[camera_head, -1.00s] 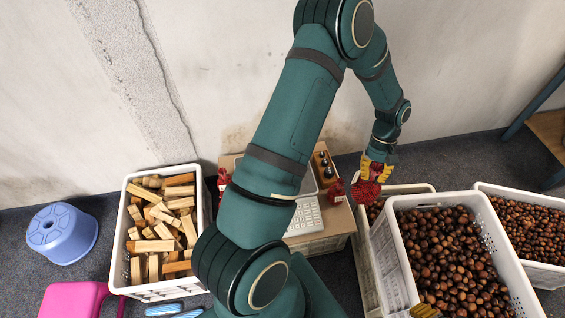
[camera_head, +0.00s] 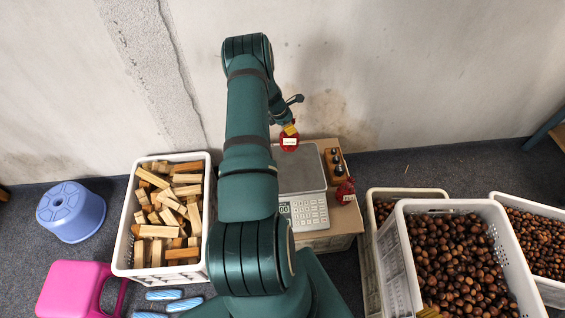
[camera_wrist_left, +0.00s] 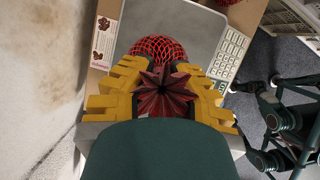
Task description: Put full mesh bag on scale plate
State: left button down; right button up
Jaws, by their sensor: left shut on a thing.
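My left gripper (camera_head: 290,128) is shut on the gathered top of a red mesh bag (camera_head: 289,143) with a pale label. The bag hangs at the far edge of the grey scale plate (camera_head: 300,168) in the head view; I cannot tell whether it touches. In the left wrist view, the yellow fingers (camera_wrist_left: 165,95) hold the dark red gathered neck, and the bag's red net (camera_wrist_left: 160,48) is seen against the plate (camera_wrist_left: 195,25). The scale's keypad (camera_head: 305,212) is at the plate's near side. Yellow tips of my right gripper (camera_head: 427,312) barely show at the bottom edge.
Another red bag (camera_head: 346,191) stands right of the scale, near a wooden block of weights (camera_head: 336,164). White crates of chestnuts (camera_head: 400,262) are at the right. A crate of wood pieces (camera_head: 120,250), a blue stool (camera_head: 70,208) and a pink stool (camera_head: 68,290) are at the left.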

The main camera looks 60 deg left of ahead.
aim_at(282, 136)
pick_arm(q)
jog(key=shift+s+a+f+n+y, duration=0.15)
jog(key=shift+s+a+f+n, duration=0.2)
jog(key=shift+s+a, duration=0.15)
jog(key=shift+s+a+f+n+y, duration=0.15)
jog(key=shift+s+a+f+n, duration=0.15)
jog(key=shift+a, duration=0.2)
notch_tip(282, 136, down, 6)
jog(key=shift+s+a+r+b, duration=0.15)
jog(key=shift+r+b, duration=0.1)
jog(key=shift+b, duration=0.55)
jog(key=shift+f+b, duration=0.5)
jog(key=shift+f, duration=1.65)
jog(key=shift+f, duration=0.15)
jog(key=c, duration=1.1)
grip_release()
